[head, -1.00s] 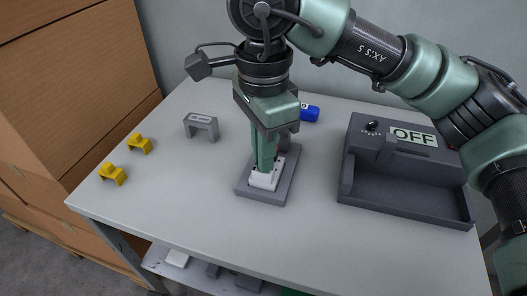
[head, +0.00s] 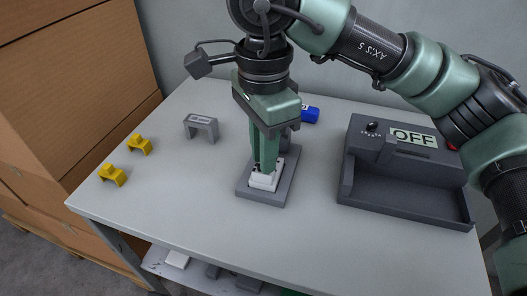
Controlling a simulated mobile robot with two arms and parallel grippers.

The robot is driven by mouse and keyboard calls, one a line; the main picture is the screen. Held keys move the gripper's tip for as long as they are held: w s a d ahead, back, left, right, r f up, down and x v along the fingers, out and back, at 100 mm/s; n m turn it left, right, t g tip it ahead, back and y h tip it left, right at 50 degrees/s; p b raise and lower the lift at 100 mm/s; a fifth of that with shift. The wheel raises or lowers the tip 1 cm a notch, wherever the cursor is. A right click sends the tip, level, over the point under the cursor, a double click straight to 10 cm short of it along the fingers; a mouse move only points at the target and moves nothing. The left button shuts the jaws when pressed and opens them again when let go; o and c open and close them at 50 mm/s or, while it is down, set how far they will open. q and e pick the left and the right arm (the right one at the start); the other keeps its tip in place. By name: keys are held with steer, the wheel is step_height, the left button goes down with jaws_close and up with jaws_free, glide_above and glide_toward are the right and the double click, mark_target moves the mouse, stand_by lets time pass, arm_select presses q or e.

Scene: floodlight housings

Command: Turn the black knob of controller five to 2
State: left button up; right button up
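The dark grey controller box (head: 405,196) stands on the right of the table, with an open tray-like front. Its small black knob (head: 372,127) is at the upper left of its top panel, over small marks too tiny to read. A display (head: 413,138) beside the knob reads OFF. My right gripper (head: 264,170) points down at the table's middle, well left of the knob. Its fingertips are at a white block (head: 262,181) in a grey square holder (head: 283,188). Whether they grip the block is unclear. My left gripper is not in view.
A grey bracket (head: 201,127) and two yellow brackets (head: 139,145) (head: 113,175) stand on the left of the table. A blue cylinder (head: 311,114) lies behind my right gripper. Cardboard boxes (head: 75,90) stand at left.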

step_height(320, 180, up, 3)
steer(key=shift+r+p, duration=0.1)
steer(key=shift+p, duration=0.2)
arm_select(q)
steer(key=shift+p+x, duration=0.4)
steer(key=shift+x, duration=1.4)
arm_select(e)
steer(key=shift+r, duration=2.05)
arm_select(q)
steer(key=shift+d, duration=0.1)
